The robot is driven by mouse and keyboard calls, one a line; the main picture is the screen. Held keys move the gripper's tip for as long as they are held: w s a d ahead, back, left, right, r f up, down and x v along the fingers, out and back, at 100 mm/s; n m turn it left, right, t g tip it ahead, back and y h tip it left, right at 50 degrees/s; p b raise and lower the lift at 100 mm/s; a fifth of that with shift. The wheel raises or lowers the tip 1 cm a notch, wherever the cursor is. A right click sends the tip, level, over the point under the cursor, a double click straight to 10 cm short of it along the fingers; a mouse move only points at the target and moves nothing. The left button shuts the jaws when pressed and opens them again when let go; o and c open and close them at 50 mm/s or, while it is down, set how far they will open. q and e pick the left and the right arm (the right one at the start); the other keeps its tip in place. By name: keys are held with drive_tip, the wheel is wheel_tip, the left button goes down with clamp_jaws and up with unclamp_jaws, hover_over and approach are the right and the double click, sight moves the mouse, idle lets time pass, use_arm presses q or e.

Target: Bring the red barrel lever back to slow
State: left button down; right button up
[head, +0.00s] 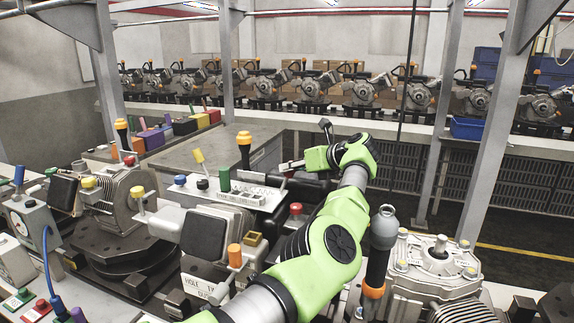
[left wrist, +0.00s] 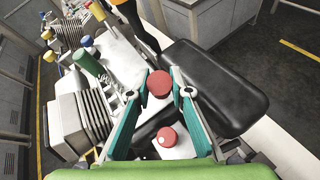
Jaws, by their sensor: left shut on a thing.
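My left gripper (left wrist: 168,78) is shut on a red barrel-shaped knob (left wrist: 159,84), which sits between its teal fingertips in the left wrist view. In the head view the left gripper (head: 286,166) reaches leftward from the green wrist, beside a dark padded block; the grip itself is small and partly hidden there. A separate round red button (left wrist: 171,136) with a pale spot lies between the finger bases in the wrist picture. It also shows in the head view (head: 296,208). The lever's shaft and any slow marking cannot be made out. My right gripper is not in view.
A black padded block (left wrist: 222,88) lies close beside the fingers. A green cylinder (head: 224,179) and a yellow-topped lever (head: 199,160) stand to the left. A grey-topped post with an orange ring (head: 374,290) stands right of my arm. Machines crowd the bench.

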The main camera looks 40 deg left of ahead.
use_arm(q)
drive_tip(key=shift+d+f, duration=0.1)
drive_tip(key=shift+d, duration=0.05)
drive_tip(key=shift+y, duration=0.3)
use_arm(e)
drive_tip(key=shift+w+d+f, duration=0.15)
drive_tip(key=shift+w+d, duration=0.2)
